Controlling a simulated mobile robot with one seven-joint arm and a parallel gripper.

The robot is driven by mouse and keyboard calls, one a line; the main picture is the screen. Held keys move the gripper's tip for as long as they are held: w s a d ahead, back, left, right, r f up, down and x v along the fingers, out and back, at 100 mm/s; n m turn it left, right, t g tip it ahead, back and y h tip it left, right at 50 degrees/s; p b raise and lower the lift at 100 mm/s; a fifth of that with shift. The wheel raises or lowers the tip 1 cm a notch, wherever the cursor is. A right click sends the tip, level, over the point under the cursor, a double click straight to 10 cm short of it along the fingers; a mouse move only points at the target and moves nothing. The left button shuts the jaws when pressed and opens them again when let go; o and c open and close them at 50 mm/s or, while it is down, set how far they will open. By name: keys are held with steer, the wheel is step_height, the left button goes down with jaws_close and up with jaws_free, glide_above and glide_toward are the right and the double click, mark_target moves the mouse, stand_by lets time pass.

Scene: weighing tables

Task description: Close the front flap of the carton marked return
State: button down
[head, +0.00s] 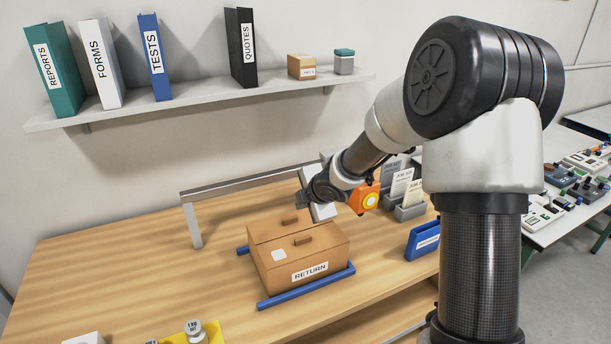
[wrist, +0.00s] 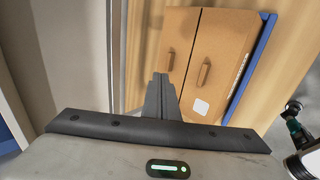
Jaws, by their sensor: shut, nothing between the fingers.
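The brown carton (head: 275,268) marked RETURN stands on the table between blue rails. Both its top flaps look down, meeting at a dark seam. The front flap (head: 325,238) has a bar handle and a pale square label; the back flap (head: 270,228) has its own handle. In the wrist view the front flap (wrist: 228,60) and back flap (wrist: 177,38) lie side by side with a narrow dark gap. My gripper (head: 299,200) is shut and empty, above the back side of the carton. Its fingers also show in the wrist view (wrist: 160,78). I cannot tell whether they touch the carton.
A grey raised rail (head: 250,181) stands behind the carton. A weight (head: 196,330) on a yellow base is at the front left. The table's left part is clear.

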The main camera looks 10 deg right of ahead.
steer(key=w+d+r+m+t+h+b, duration=0.1)
steer(key=d+r+m+t+h, duration=0.15)
steer(key=r, duration=0.95)
steer(key=w+d+r+m+t+h+b, duration=0.1)
steer(key=d+r+m+h, duration=0.2)
steer(key=r, duration=1)
steer(key=s+d+r+m, duration=0.5)
steer(key=s+r+m, duration=0.2)
steer(key=s+r, duration=0.1)
steer(key=s+d+f+m+g+h, duration=0.1)
steer(key=s+d+f+m, duration=0.15)
steer(key=s, duration=0.35)
steer(key=s+d+f+m+g, duration=0.1)
steer(key=s+m, duration=0.2)
steer(key=s, duration=0.4)
steer(key=s+a+f+m+g+y+p, duration=0.1)
steer(key=s+a+f+g+y, duration=0.1)
steer(key=s+a+f, duration=0.2)
steer(key=s+a+f+m+g+y, duration=0.1)
steer(key=s+a+f, duration=0.3)
steer(key=s+f, duration=0.5)
steer(key=s+m+g, duration=0.1)
steer(key=s, duration=0.3)
steer(key=shift+f+m+y+p, duration=0.2)
steer(key=shift+m+y+p, duration=0.1)
steer(key=shift+y+p, duration=0.1)
